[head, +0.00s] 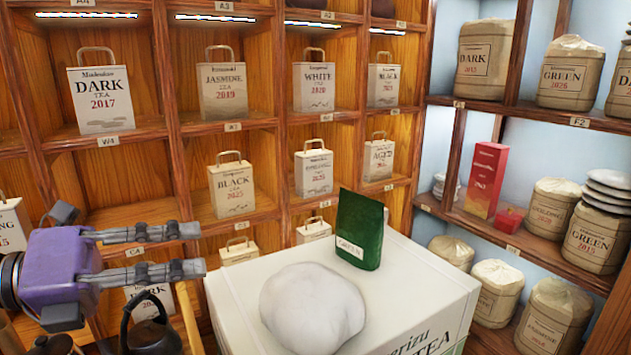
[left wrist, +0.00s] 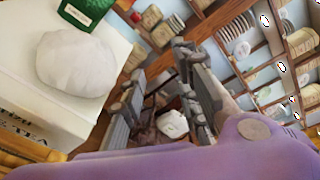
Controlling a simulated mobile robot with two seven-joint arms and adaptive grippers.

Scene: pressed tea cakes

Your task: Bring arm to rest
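My left gripper (head: 193,250) comes in from the left in the head view, with a purple body and two grey fingers. The fingers are spread apart with nothing between them. It hangs in the air to the left of a large white box (head: 420,305). In the left wrist view its fingers (left wrist: 163,100) are also apart. A white wrapped tea cake (head: 312,308) lies on the box top, and it also shows in the left wrist view (left wrist: 75,65). A green packet (head: 360,230) stands behind it on the box. My right gripper is not in view.
Wooden shelves with paper tea bags, such as the white Dark tea bag (head: 103,100), stand behind. Shelves at the right hold wrapped jars and a red box (head: 486,180). A dark kettle (head: 150,330) is below my left gripper.

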